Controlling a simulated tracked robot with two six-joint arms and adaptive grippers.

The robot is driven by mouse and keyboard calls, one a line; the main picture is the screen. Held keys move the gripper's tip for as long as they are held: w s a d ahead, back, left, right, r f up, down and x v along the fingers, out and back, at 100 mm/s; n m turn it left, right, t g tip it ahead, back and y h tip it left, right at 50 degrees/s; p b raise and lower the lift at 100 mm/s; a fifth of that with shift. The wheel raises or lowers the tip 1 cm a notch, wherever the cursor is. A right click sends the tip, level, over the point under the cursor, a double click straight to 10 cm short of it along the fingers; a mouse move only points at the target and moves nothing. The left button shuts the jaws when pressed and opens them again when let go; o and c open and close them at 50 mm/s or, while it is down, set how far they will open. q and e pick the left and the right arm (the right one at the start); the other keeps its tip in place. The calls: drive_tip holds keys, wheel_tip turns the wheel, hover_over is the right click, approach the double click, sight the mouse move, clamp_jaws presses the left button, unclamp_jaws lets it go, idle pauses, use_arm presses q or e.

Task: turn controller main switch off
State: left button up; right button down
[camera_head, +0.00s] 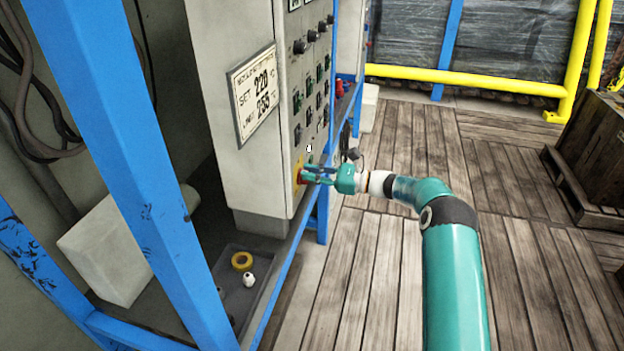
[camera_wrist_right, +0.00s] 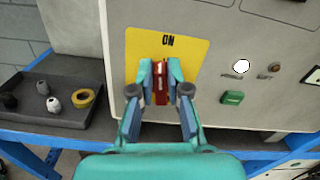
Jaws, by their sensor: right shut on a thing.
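The controller (camera_head: 226,100) is a pale grey cabinet with a panel of switches on its right face. Its main switch (camera_wrist_right: 160,82) is a red handle on a yellow plate (camera_wrist_right: 140,47) in the right wrist view. The handle stands upright, in line with the word ON above it. My right gripper (camera_wrist_right: 160,80) is shut on the red handle, one finger on each side. In the head view my right gripper (camera_head: 308,174) reaches the yellow plate (camera_head: 299,172) low on the panel, and the handle is mostly hidden. My left gripper is not in view.
A dark tray (camera_head: 262,270) with a yellow tape roll (camera_head: 242,261) and a white piece (camera_head: 249,280) lies on the blue-framed shelf below the cabinet. A blue post (camera_head: 130,150) stands in front at left. A green rocker (camera_wrist_right: 232,98) sits right of the yellow plate.

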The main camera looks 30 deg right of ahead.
sight(296, 183)
drive_tip(key=f+n+b, duration=0.1)
drive_tip(key=n+b, duration=0.3)
drive_tip(key=b, duration=0.2)
drive_tip(key=s+a+f+n+b, duration=0.1)
drive_tip(key=n+b, duration=0.4)
drive_tip(key=b, duration=0.2)
drive_tip(key=n+b, duration=0.4)
drive_tip(key=b, duration=0.2)
drive_tip(key=shift+s+a+f+b, duration=0.15)
drive_tip(key=shift+a+f+b, duration=0.15)
drive_tip(key=shift+a+f, duration=0.1)
drive_tip(key=shift+f+n+b, duration=0.1)
drive_tip(key=shift+n+b, duration=1.15)
drive_tip(key=shift+n, duration=0.15)
drive_tip(key=c, duration=1.2)
unclamp_jaws()
drive_tip(key=shift+o, duration=0.3)
drive_tip(key=shift+d+r, duration=0.1)
drive_tip(key=shift+r, duration=0.1)
drive_tip(key=v, duration=1.2)
